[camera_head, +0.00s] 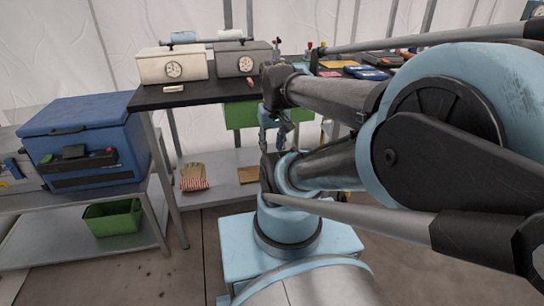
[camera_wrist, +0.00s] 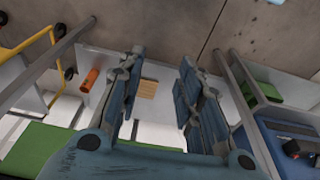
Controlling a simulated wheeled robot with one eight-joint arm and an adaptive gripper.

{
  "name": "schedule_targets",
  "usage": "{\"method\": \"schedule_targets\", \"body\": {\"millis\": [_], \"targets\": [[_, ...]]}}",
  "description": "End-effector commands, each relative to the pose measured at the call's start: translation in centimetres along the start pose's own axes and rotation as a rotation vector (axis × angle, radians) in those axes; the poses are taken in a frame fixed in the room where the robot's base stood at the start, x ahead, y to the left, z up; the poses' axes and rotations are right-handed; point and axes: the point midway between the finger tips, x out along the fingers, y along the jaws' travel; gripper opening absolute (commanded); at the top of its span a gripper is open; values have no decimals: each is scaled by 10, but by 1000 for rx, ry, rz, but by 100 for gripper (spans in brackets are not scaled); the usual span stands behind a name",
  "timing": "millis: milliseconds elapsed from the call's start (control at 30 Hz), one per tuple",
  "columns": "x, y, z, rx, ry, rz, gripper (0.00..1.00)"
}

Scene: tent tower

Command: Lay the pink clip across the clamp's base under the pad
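A small pink piece that looks like the clip (camera_head: 250,82) lies on the dark tabletop in the head view, just in front of the grey dial box. I cannot make out the clamp, its base or its pad for certain. My gripper (camera_head: 272,140) hangs in front of the table's front edge, below tabletop height, pointing down. In the wrist view my gripper (camera_wrist: 162,56) has its two fingers spread with an empty gap. The clip does not show in the wrist view.
A white dial box (camera_head: 155,68) and a grey dial box (camera_head: 237,62) stand on the dark table. A blue cooler (camera_head: 90,115) is at left, a green bin (camera_head: 113,222) below it. Gloves (camera_head: 194,180) lie on the lower shelf. An orange cylinder (camera_wrist: 90,79) shows in the wrist view.

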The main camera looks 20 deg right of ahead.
Motion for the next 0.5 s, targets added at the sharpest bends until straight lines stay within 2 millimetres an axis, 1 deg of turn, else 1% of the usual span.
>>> {"method": "schedule_targets", "body": {"millis": [33, 100, 133, 167, 200, 267, 300, 367, 467, 500], "targets": [[9, -1, 9, -1, 4, 0, 33], [17, -3, 17, -2, 8, 0, 33], [19, -3, 19, -2, 9, 0, 35], [21, -3, 21, -2, 10, 0, 42], [22, -3, 22, 0, 11, 0, 51], [19, -3, 19, 13, 10, 0, 65], [15, -3, 16, 30, 9, 0, 74], [4, -1, 6, 67, 4, 0, 87], [-21, 0, -18, 158, -7, 0, 87], [-31, 1, -29, 202, -13, 0, 87]]}}
